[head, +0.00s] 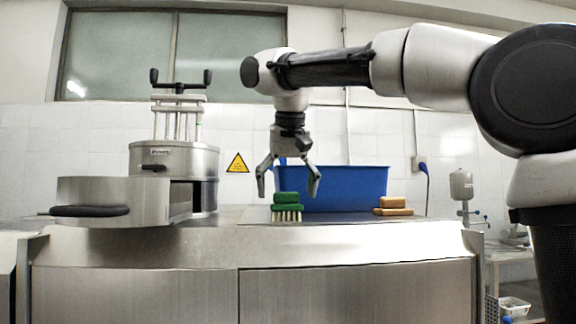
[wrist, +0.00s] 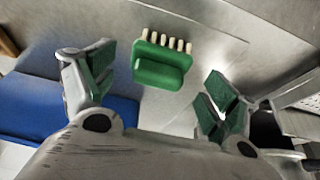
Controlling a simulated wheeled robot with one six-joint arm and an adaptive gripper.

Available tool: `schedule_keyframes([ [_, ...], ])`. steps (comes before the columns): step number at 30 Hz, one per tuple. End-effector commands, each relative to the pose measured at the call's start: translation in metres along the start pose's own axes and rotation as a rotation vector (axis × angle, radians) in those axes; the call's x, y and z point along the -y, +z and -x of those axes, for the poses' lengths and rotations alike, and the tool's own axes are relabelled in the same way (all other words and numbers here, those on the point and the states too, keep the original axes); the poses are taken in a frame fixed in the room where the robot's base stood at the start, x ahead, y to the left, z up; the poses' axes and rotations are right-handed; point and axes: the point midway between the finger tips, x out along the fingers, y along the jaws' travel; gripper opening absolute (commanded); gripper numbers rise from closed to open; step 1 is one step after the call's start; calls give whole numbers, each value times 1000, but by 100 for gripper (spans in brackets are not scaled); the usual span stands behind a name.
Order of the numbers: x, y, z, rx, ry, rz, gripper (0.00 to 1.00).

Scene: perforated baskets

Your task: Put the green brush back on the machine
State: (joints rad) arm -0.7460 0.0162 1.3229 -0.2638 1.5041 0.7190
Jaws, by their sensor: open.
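The green brush (head: 286,205) with pale bristles lies on the steel top of the machine (head: 350,238), in front of a blue basket. In the wrist view the green brush (wrist: 160,66) sits between and beyond my fingertips, its bristles toward the top of the picture. My gripper (head: 288,190) points down above the brush with its fingers spread on either side. In the wrist view my gripper (wrist: 160,95) is open, its green finger pads apart and empty, not touching the brush.
A blue basket (head: 348,188) stands right behind the brush. A tan block-like brush (head: 393,206) lies at the right. A steel press-like unit (head: 174,165) and a steel drawer-like part (head: 115,200) with a black handle stand at the left. The steel top around the brush is mostly clear.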

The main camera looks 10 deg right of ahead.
Motion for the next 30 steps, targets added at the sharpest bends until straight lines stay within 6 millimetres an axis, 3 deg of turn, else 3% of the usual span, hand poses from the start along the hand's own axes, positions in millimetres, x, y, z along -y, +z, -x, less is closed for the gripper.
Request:
schedule_keyframes([
  [6, 1, -1, 49, -2, -2, 1, 87],
  [12, 1, 0, 76, -1, 0, 1, 87],
  [30, 0, 0, 81, 0, 1, 0, 87],
])
